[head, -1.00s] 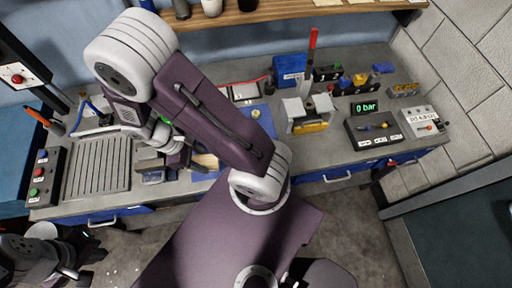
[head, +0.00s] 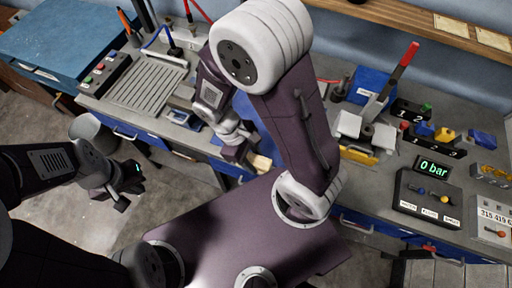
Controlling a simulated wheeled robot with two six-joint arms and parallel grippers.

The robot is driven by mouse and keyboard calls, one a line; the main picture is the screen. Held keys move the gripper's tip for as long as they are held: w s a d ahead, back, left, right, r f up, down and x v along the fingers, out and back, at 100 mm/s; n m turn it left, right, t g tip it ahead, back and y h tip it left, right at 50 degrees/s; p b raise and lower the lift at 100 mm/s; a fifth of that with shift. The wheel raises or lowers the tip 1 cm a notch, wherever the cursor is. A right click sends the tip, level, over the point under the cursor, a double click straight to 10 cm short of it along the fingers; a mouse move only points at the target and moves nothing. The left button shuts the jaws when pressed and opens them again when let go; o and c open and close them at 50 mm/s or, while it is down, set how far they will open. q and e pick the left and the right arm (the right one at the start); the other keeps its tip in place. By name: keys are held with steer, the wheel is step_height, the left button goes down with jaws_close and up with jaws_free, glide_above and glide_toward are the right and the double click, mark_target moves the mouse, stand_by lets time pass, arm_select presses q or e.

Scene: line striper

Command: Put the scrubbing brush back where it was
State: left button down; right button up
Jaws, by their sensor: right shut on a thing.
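My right gripper (head: 238,148) is low at the bench's front edge, right of the ribbed tray, and partly hidden by its own wrist. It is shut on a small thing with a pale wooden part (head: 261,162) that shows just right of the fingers. This looks like the scrubbing brush; its bristles are hidden. I cannot tell whether it touches the bench. My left gripper (head: 127,190) is empty, over the floor in front of the bench, with its fingers apart.
A ribbed grey tray (head: 148,88) and a button box (head: 103,73) stand at the left of the bench. A clamp with a red lever (head: 402,62) and a 0 bar gauge box (head: 428,195) are on the right.

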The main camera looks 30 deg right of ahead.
steer(key=w+d+f, duration=0.2)
steer(key=w, duration=0.1)
steer(key=w+d+f+p, duration=0.1)
steer(key=w+d+f, duration=0.1)
steer(key=w, duration=0.1)
steer(key=w+d+f, duration=0.2)
steer(key=w, duration=0.1)
steer(key=shift+w+f+p, duration=0.35)
steer(key=shift+w+f, duration=0.05)
step_height(320, 180, down, 4)
steer(key=shift+s+r+p, duration=0.1)
steer(key=shift+s+p, duration=0.05)
steer(key=shift+p, duration=0.25)
steer(key=shift+w, duration=0.2)
steer(key=shift+s+f, duration=0.1)
steer(key=shift+f, duration=0.15)
steer(key=o, duration=1.3)
